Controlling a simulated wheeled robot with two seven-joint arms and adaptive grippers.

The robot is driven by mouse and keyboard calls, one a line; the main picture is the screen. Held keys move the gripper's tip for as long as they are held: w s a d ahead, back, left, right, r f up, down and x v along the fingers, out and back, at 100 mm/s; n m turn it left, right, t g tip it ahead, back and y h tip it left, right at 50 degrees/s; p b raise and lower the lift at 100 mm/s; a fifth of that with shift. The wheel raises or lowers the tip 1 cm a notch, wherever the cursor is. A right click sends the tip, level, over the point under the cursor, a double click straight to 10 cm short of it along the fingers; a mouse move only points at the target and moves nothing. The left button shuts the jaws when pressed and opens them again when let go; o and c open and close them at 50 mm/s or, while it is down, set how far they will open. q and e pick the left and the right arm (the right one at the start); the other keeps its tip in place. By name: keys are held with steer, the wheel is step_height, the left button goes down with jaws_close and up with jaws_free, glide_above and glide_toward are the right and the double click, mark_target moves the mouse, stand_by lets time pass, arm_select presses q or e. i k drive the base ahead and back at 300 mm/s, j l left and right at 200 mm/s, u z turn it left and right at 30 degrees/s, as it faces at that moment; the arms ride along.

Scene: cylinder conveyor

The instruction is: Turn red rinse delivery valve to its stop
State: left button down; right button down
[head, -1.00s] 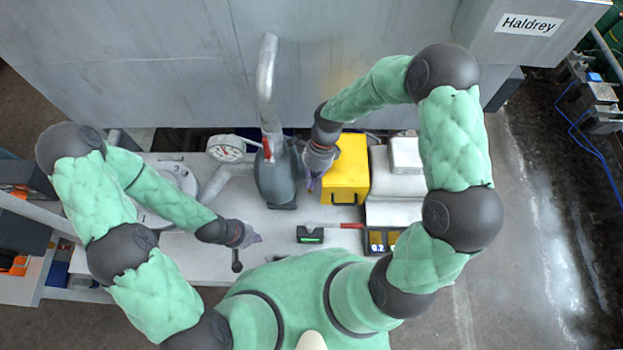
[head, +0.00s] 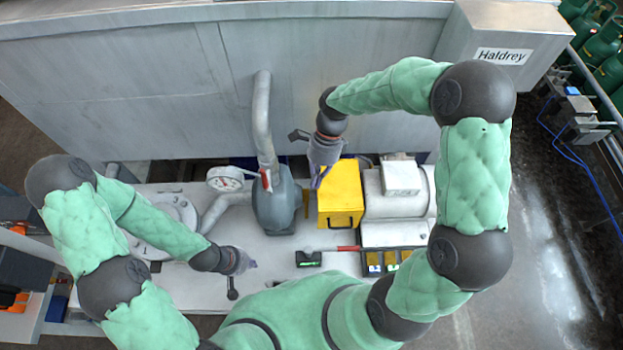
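A small red lever (head: 266,180) sits on the grey pipe (head: 263,115) just above the dark grey pump body (head: 276,205), beside a round white gauge (head: 225,178). I take it for the red rinse delivery valve; its exact angle is hard to read. My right gripper (head: 317,183) points down between the pump and the yellow box, to the right of the lever and apart from it. My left gripper (head: 252,264) is low over the front of the white bench, below the pump. Both grippers' fingertips are too small to show their opening, and I see nothing held.
A yellow box (head: 340,196) stands close right of my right gripper. A white cylindrical unit (head: 395,190) is further right. A red-handled tool (head: 348,248) and a small display box (head: 309,259) lie at the front. A tall grey panel (head: 330,60) closes off the back.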

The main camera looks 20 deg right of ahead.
mark_target(265, 182)
steer(key=k, duration=1)
